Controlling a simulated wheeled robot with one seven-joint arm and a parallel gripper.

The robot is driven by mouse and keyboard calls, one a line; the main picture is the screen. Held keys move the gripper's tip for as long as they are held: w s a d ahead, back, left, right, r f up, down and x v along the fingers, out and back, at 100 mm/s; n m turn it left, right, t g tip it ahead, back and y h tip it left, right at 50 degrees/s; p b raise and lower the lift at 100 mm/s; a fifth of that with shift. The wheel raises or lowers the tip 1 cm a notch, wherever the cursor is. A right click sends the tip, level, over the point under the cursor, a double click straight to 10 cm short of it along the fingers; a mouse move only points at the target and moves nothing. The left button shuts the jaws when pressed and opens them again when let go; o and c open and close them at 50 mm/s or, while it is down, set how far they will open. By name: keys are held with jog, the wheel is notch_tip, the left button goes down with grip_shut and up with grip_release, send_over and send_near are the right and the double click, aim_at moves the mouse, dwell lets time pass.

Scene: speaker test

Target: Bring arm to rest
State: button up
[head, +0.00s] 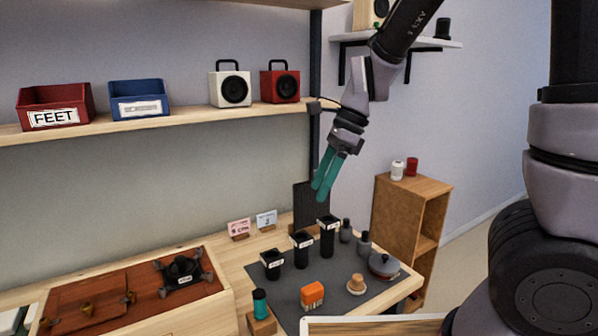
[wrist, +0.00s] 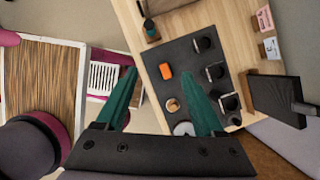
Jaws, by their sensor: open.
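My gripper (head: 328,172) has two teal fingers and hangs in the air above the back of the workbench, pointing down. It is open and nothing is between the fingers. In the wrist view my gripper (wrist: 160,100) shows its fingers spread apart, with the bench far below. My arm reaches in from the upper right in the head view.
A dark mat (head: 350,297) holds black cups (head: 302,248), an orange block (head: 312,295) and a grey lidded pot (head: 384,265). A dark upright panel (head: 305,205) stands behind. The shelf (head: 190,116) carries bins and two speakers (head: 230,88). A wooden cabinet (head: 400,215) stands right.

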jog(key=s+d+r+n+t+h, duration=0.1)
jog(key=s+d+r+n+t, duration=0.1)
jog(key=d+r+n+t, duration=0.2)
jog(key=s+d+r+n+t+h, duration=0.1)
jog(key=s+d+r+n+t, duration=0.2)
jog(key=d+r+n, duration=0.6)
jog(key=shift+d+r+t+h, duration=0.45)
jog(key=shift+d+r, duration=1.1)
jog(key=shift+d, duration=2)
